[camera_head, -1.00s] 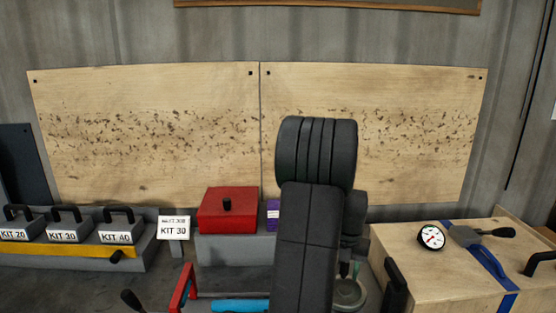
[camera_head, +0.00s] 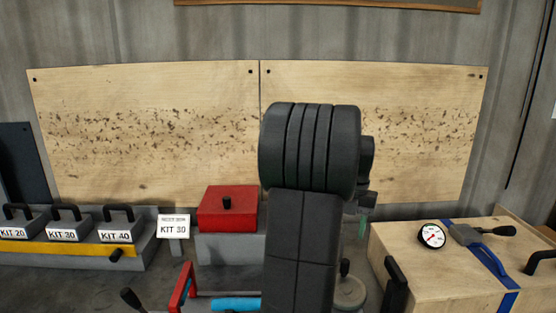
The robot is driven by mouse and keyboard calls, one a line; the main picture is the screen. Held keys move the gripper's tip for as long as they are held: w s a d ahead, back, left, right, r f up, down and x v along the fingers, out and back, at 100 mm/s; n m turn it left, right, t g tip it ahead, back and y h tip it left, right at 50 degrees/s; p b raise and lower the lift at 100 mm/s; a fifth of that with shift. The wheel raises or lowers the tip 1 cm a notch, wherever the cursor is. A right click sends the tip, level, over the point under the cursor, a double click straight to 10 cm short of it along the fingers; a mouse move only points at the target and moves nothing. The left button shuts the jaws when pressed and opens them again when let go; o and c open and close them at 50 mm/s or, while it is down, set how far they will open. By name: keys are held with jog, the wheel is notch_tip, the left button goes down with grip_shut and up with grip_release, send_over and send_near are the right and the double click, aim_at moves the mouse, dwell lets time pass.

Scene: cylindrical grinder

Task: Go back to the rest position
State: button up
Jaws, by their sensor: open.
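My dark arm stands upright in the middle of the view and hides much of what is behind it. My gripper (camera_head: 364,222) shows only in part past the right side of the arm, small and dark with a greenish tip. It is open, and I see nothing held in it. It is raised above a round grey-green piece (camera_head: 350,291) on the bench and apart from it.
At left are kits with black handles (camera_head: 68,231) and a KIT 30 sign (camera_head: 174,226). A red box (camera_head: 227,209) sits on a grey block. A wooden case (camera_head: 440,270) with a dial gauge (camera_head: 431,236) is at right. Wooden panels (camera_head: 150,90) cover the wall.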

aim_at(349, 276)
notch_tip(349, 276, down, 13)
jog(key=shift+f+p, duration=0.1)
jog(key=shift+p, duration=0.2)
jog(key=shift+d+f+m, duration=0.15)
jog(key=shift+f+m, duration=0.05)
jog(key=shift+m, duration=0.1)
jog(key=shift+s+d+m, duration=0.15)
jog(key=shift+d+m, duration=0.15)
jog(key=shift+m, duration=0.5)
jog(key=shift+s+d+m, duration=0.1)
jog(key=shift+d+m, duration=0.2)
jog(key=shift+m, duration=0.5)
